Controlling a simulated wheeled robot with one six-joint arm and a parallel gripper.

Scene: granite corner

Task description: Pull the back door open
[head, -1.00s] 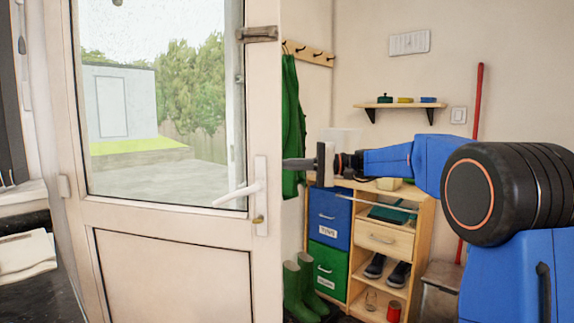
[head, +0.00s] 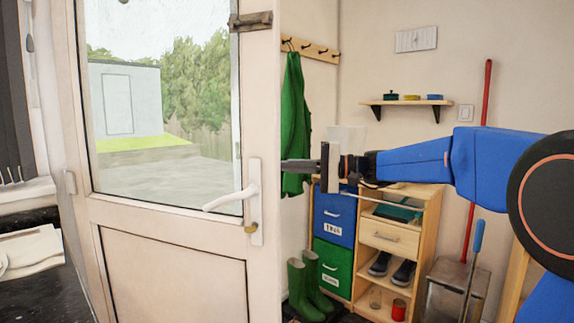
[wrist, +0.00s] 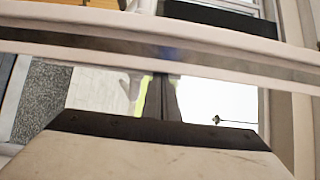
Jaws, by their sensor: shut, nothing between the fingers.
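The back door (head: 172,212) is white with a large glass pane and fills the left of the head view. Its lever handle (head: 235,197) is on the right stile. The door's right edge overlaps the wall with the hooks, with no frame showing beside it, so it looks ajar. My gripper (head: 290,166) is level at that edge, just right of and above the handle. Its shut fingers seem cut off by the edge, so the tips may be behind it. The wrist view shows the fingers (wrist: 161,97) together and empty, below a white bar.
Right of the door are a green coat (head: 293,125), green boots (head: 308,285) and a wooden cabinet (head: 425,225) with blue and green drawers. A metal bin (head: 455,290) and a red pole (head: 484,135) stand farther right. A counter (head: 25,195) is at far left.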

